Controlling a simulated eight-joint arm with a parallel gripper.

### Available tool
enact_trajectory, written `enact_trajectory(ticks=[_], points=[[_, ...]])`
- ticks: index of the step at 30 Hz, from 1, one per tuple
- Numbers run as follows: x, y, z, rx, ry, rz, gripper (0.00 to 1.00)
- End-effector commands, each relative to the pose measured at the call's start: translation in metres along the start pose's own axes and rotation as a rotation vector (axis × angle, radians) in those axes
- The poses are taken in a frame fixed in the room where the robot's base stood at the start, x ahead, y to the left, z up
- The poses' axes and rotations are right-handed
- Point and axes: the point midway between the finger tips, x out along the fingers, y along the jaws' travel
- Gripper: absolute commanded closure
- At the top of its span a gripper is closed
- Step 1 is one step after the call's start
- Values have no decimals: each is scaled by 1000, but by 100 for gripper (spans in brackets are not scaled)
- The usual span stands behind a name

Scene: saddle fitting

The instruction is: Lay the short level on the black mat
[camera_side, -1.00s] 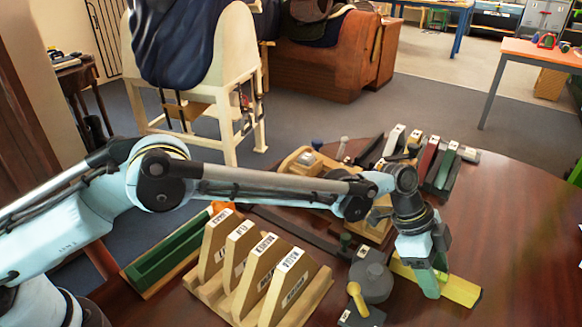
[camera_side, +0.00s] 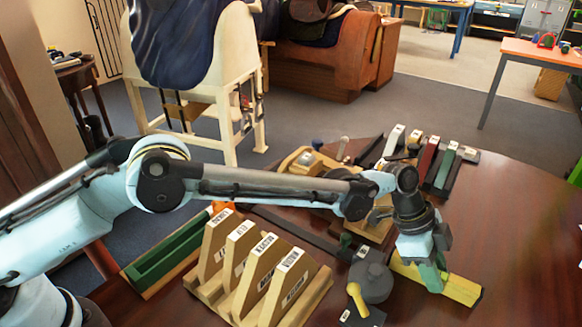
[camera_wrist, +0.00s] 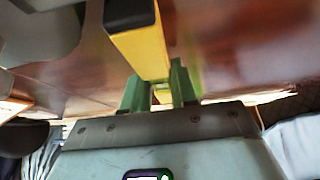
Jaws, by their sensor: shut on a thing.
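The short level is a yellow bar (camera_side: 461,290) at the right of the side view, near the round table's front. My gripper (camera_side: 433,281) points down with its green fingers around the bar's middle and is shut on it. In the wrist view, the yellow level (camera_wrist: 142,48) runs between the two green fingertips (camera_wrist: 160,92) and has a dark end toward the top. I cannot tell whether it touches the table. A dark flat patch (camera_side: 371,150) lies at the back of the table; I cannot tell whether it is the black mat.
A wooden rack (camera_side: 228,300) with several labelled slanted boards stands left of my gripper. A grey round fixture (camera_side: 371,283) with a yellow handle (camera_side: 357,298) is close beside the level. A green tray (camera_side: 168,258) lies far left. Several coloured blocks stand at the back. The table's right side is clear.

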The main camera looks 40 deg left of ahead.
Motion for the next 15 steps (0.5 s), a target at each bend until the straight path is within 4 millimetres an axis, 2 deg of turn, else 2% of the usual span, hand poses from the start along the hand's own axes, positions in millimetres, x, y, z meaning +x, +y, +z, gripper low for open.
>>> enact_trajectory(ticks=[5,9,15], points=[[-14,0,-9,0,0,0,100],[-33,0,-22,0,0,0,100],[-42,30,-39,3,1,1,100]])
